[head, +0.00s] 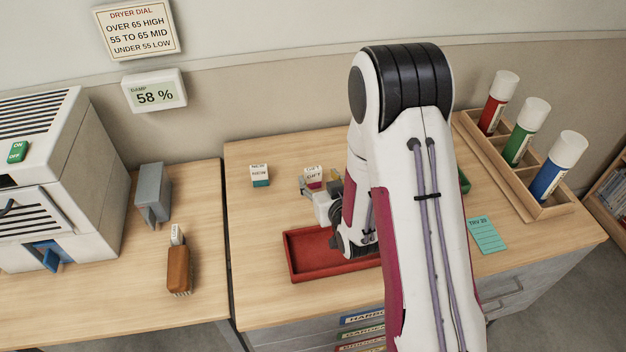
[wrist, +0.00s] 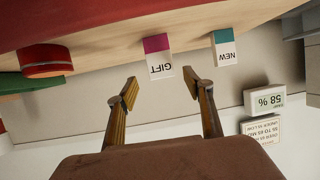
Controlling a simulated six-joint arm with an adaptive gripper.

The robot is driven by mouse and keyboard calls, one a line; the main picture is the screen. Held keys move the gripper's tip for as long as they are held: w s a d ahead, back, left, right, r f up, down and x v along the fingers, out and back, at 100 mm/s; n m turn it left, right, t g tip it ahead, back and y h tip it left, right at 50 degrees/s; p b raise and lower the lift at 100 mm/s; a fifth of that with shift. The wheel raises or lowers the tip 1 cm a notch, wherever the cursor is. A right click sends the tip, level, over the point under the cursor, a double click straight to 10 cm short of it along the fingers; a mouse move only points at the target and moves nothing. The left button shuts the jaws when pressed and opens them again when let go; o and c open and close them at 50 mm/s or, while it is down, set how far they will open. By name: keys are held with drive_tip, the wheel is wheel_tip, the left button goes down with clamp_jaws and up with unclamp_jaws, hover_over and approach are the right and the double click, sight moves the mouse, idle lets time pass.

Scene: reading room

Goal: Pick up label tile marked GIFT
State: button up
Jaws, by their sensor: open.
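The GIFT label tile (head: 313,173) is a small upright white block with a magenta base, standing on the table behind the red tray. The wrist view shows it upside down (wrist: 158,63), with its lettering facing me. My gripper (wrist: 160,82) is open and empty, its two fingers apart. In the wrist view the tile appears just beyond the gap between the fingertips. In the head view my gripper (head: 321,187) is beside the tile's lower part, partly covered by my arm. Whether the fingers overlap the tile in depth is unclear.
A similar NEW tile (head: 260,172) with a teal base stands left of the GIFT tile. A red tray (head: 300,274) lies in front. A green item (head: 464,181) is mostly hidden by my arm. A wooden rack (head: 515,196) with three bottles stands right, near a teal note (head: 487,236).

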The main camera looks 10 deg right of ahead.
sight(314, 172)
drive_tip(key=shift+x, duration=2.15)
drive_tip(key=shift+a+r, duration=0.15)
drive_tip(key=shift+c, duration=0.2)
drive_tip(key=c, duration=1.2)
